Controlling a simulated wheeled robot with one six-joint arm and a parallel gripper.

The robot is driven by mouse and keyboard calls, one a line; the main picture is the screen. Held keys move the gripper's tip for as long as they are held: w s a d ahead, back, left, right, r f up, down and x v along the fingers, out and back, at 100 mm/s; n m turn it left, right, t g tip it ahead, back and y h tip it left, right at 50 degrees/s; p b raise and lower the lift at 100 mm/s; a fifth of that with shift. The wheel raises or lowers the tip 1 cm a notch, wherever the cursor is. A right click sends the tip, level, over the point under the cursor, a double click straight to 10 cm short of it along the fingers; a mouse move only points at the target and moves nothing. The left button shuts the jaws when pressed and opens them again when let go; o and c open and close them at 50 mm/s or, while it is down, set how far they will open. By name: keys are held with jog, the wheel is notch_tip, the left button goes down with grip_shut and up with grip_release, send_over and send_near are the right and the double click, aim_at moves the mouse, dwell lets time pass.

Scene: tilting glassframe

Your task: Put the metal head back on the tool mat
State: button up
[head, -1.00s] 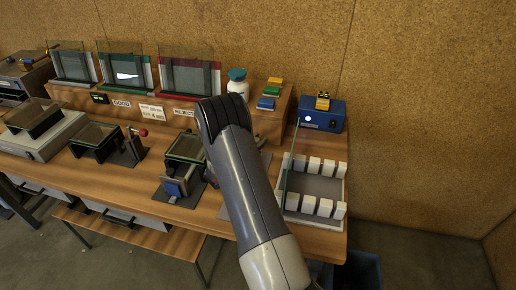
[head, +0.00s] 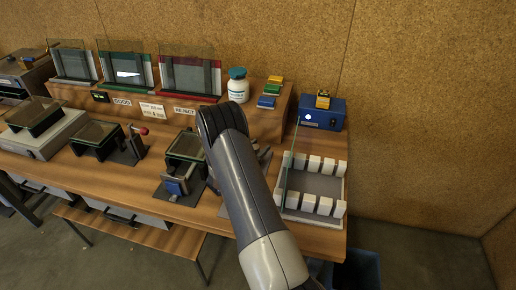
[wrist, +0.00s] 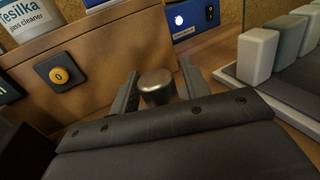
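The metal head (wrist: 157,86), a short shiny cylinder with a rounded top, stands out between the two fingers of my gripper (wrist: 160,88) in the wrist view. The fingers are apart, one on each side of it, and it nearly fills the space between them. I cannot tell whether they touch it. Its lower end is hidden behind my gripper's body. In the head view my arm hides both the gripper and the metal head. I cannot make out the tool mat clearly in either view.
A wooden riser (wrist: 92,52) with a yellow button and a cleaner bottle (head: 237,85) stands behind. A blue box (head: 322,114) is at the back right. A tray with white slotted blocks (head: 342,183) lies to the right. A small glass fixture (head: 186,146) stands left of my arm.

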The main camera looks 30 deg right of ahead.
jog(key=shift+o, duration=0.3)
jog(key=shift+r, duration=0.1)
jog(key=shift+a+r+p, duration=0.1)
jog(key=shift+p, duration=0.2)
jog(key=b+v, duration=0.3)
jog(key=v, duration=0.9)
dwell(1.4)
